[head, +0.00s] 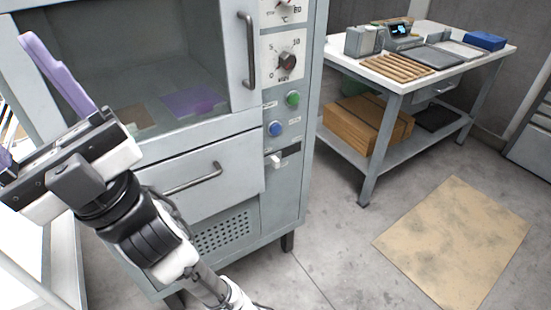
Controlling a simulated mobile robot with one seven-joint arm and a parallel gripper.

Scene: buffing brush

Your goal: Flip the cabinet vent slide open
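The grey cabinet (215,150) stands in front of me. On its right-hand control strip, below a green button and a blue button, a small white slide knob (276,160) sits at the left part of a dark horizontal slot (291,151); this looks like the vent slide. My gripper (10,92) is at the left edge of the view, in front of the cabinet's window and well left of the slide. Its purple fingers are spread wide apart, and one is largely cut off by the picture edge. I see nothing between them.
The cabinet has a vertical door handle (248,50), a drawer handle (193,180) and a dial (287,62) near the slide. A workbench (393,86) with tools stands at the right. A tan mat (455,243) lies on open floor. A white surface is at lower left.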

